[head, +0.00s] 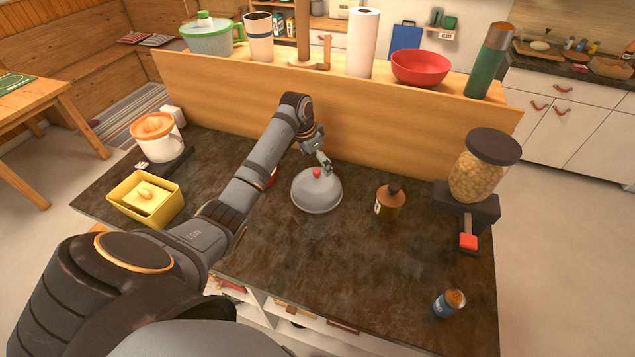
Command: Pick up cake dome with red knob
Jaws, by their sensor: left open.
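The cake dome (316,194) is a grey, shiny dome with a small red knob (316,173) on top. It stands on the dark countertop near the middle of the head view. My left gripper (325,163) is just above and behind the knob, pointing down at it. It is open and appears empty. I cannot tell whether a fingertip touches the knob. My right gripper is not in view.
A brown bottle (390,202) stands right of the dome, and a red thing (272,176) is partly hidden behind my left arm. A jar dispenser (478,175) stands at right, a small spice jar (449,303) at front right. A raised wooden ledge (400,117) runs behind.

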